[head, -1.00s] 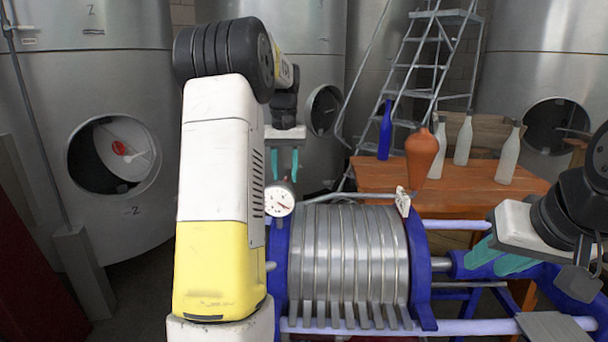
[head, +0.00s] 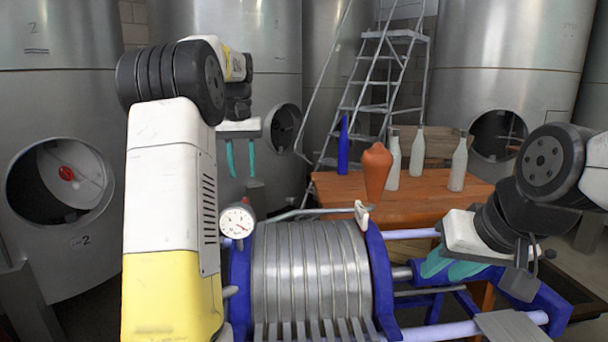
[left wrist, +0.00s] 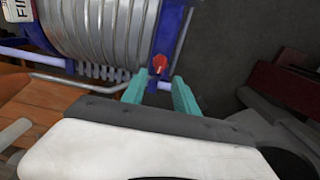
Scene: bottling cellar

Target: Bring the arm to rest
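My left arm rises in the left part of the head view. Its gripper (head: 240,158) hangs with two teal fingers apart and nothing between them, above and behind the round gauge (head: 237,222) of the filter press (head: 310,275). The left wrist view also shows this gripper (left wrist: 159,93) open, with a red knob (left wrist: 159,63) and the press's ribbed plates (left wrist: 105,35) beyond it. My right gripper (head: 452,266) points down-left in front of the blue press frame at the right. I see no object in it, but its finger gap is unclear.
An orange-brown table (head: 415,205) behind the press holds a blue bottle (head: 343,148), a terracotta vessel (head: 375,172) and several pale bottles (head: 458,165). A metal ladder (head: 385,90) and large steel tanks (head: 505,65) stand behind. Open air surrounds my left gripper.

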